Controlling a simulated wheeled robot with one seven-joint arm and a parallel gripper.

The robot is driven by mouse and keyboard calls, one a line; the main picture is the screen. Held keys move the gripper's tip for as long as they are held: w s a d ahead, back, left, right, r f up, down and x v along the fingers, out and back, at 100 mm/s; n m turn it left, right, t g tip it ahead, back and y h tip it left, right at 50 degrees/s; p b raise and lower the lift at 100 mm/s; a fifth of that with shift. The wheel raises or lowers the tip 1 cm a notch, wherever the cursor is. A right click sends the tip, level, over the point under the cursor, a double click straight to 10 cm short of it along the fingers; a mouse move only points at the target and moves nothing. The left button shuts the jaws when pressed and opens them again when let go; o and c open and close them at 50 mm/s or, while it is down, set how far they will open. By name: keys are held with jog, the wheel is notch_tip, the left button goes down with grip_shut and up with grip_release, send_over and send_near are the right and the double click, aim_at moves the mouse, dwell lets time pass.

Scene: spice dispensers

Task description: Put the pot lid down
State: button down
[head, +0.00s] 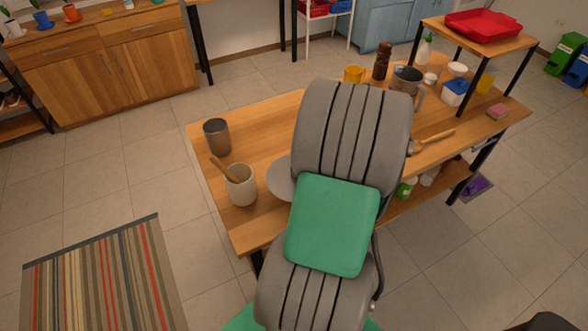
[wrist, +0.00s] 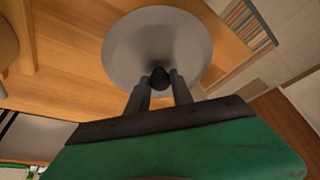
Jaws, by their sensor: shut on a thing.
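The pot lid (wrist: 190,48) is a round grey disc with a small dark knob (wrist: 159,78). In the wrist view my gripper (wrist: 159,80) has its two dark fingers on either side of the knob, shut on it. The lid is over the wooden table (wrist: 70,60); I cannot tell whether it touches the top. In the head view only the left part of the lid (head: 280,178) shows beside my arm, above the table (head: 270,118). My arm hides the rest of the lid and the gripper there.
A cream crock (head: 241,190) with a wooden utensil and a grey cup (head: 217,137) stand left of the lid. A yellow mug (head: 354,74), a pepper mill (head: 382,60) and a metal pitcher (head: 406,82) stand farther back. The table's left back area looks clear.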

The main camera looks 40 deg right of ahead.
jog(key=w+f, duration=0.1)
jog(key=f, duration=0.1)
jog(key=w+f, duration=0.2)
jog(key=shift+a, duration=0.15)
jog(key=shift+w+f+p, duration=0.15)
jog(key=shift+f+p, duration=0.2)
jog(key=shift+f, duration=0.5)
jog(key=shift+w+f+p, duration=0.1)
jog(key=shift+f+p, duration=0.25)
jog(key=shift+f, duration=0.5)
jog(key=shift+f, duration=0.1)
jog(key=c, duration=1.1)
grip_release()
